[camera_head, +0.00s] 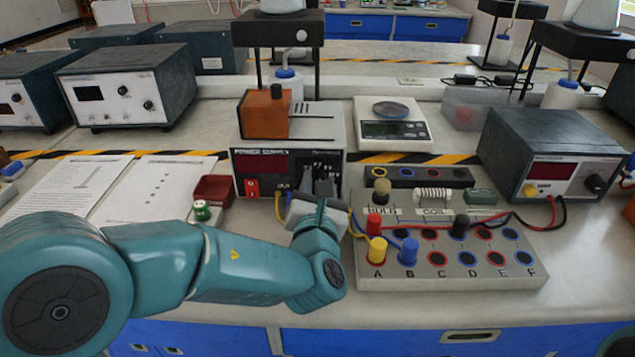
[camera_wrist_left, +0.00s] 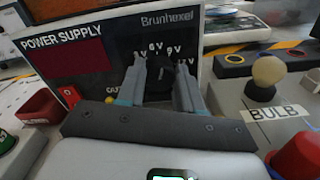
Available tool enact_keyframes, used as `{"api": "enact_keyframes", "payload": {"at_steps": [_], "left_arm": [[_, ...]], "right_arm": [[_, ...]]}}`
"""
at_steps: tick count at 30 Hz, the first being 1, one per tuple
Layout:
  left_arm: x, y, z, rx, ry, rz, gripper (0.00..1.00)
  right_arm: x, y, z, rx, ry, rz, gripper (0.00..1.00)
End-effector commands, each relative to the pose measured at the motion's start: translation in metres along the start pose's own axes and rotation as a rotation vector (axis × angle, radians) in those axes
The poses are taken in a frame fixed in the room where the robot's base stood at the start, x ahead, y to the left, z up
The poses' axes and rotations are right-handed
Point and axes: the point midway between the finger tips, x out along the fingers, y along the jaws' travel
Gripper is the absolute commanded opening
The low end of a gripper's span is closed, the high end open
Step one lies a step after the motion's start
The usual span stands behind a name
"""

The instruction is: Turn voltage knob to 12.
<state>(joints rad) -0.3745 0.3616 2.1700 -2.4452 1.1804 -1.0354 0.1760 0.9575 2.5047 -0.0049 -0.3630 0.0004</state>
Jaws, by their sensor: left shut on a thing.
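The power supply (camera_head: 254,190) stands at the middle of the bench, with a dark display and a red switch on its front. It also shows in the left wrist view (camera_wrist_left: 118,60). The black voltage knob (camera_wrist_left: 159,79) sits on the right of its front panel, with several voltage marks printed around it. The number the knob points to cannot be read. My left gripper (camera_wrist_left: 160,85) is shut on the knob, one finger on each side. In the head view my left gripper (camera_head: 322,190) hides most of the knob. My right gripper is not in view.
A terminal board (camera_head: 450,270) with coloured plugs and wires lies close to the right of my left gripper. A red tray (camera_head: 213,189) and a green button (camera_head: 202,211) lie to the left. An orange block (camera_head: 264,113) sits on the power supply.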

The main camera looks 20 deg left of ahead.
Motion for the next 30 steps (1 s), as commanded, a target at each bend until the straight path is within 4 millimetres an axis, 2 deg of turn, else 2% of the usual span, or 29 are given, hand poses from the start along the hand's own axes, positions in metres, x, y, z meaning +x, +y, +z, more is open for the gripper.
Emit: {"api": "enact_keyframes", "payload": {"at_steps": [30], "left_arm": [[0.0,-0.001,0.001,0.919,0.0,0.0,0.05]], "right_arm": [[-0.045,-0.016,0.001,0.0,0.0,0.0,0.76]]}}
